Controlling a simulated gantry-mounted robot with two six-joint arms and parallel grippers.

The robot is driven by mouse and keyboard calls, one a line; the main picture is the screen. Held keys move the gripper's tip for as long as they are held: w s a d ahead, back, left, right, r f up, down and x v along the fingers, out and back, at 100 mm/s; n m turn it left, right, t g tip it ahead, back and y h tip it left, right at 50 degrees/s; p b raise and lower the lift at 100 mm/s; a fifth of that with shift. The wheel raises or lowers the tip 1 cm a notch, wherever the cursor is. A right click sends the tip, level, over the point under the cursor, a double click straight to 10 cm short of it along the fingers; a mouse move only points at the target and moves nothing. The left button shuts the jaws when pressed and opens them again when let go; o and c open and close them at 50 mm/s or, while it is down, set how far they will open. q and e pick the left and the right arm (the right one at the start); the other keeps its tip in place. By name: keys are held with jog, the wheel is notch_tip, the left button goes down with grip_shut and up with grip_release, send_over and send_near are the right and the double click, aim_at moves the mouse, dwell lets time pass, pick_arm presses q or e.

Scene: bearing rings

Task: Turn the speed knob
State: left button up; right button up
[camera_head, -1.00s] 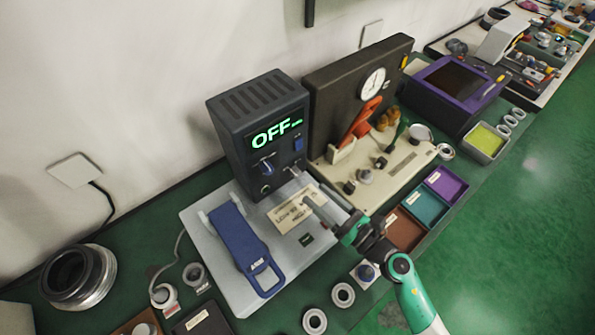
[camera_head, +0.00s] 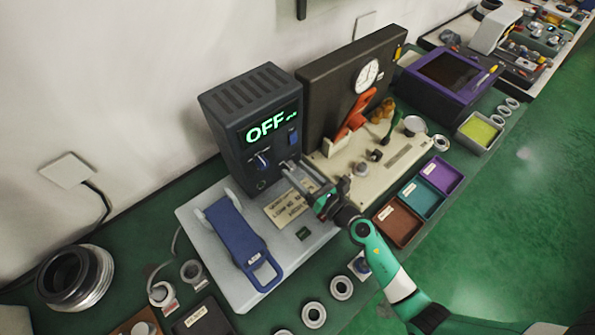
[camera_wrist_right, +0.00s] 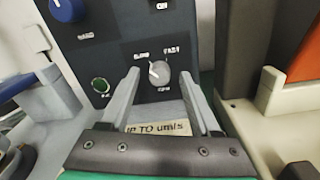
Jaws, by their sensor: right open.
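The speed knob (camera_wrist_right: 159,74) is a small grey dial with a white pointer on the dark control box's front, with slow and fast labels above it. In the right wrist view it shows between the tips of my right gripper (camera_wrist_right: 160,82). The fingers are apart, one on each side; I cannot tell whether they touch the knob. The box display (camera_head: 266,127) reads OFF. My left gripper is not in view.
A blue knob (camera_head: 262,161) and a blue switch (camera_head: 293,137) are on the same box face. A blue-handled fixture (camera_head: 238,240) stands on the grey base. A dark panel with a dial gauge (camera_head: 367,76) stands close on the right. Bearing rings (camera_head: 342,287) lie in front.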

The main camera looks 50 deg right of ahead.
grip_shut()
dwell(0.3)
jog(key=shift+m, duration=0.5)
jog(key=shift+m+p, duration=0.4)
jog(key=shift+m, duration=0.6)
jog(key=m+p, duration=0.1)
jog(key=m, duration=0.3)
jog(key=shift+m, duration=0.3)
jog(key=m, duration=0.4)
jog(key=shift+m+p, duration=0.35)
jog(key=shift+m, duration=0.05)
jog(key=shift+w+m+h+p, duration=0.1)
jog(key=shift+m+h+p, duration=0.25)
jog(key=shift+m, duration=1.55)
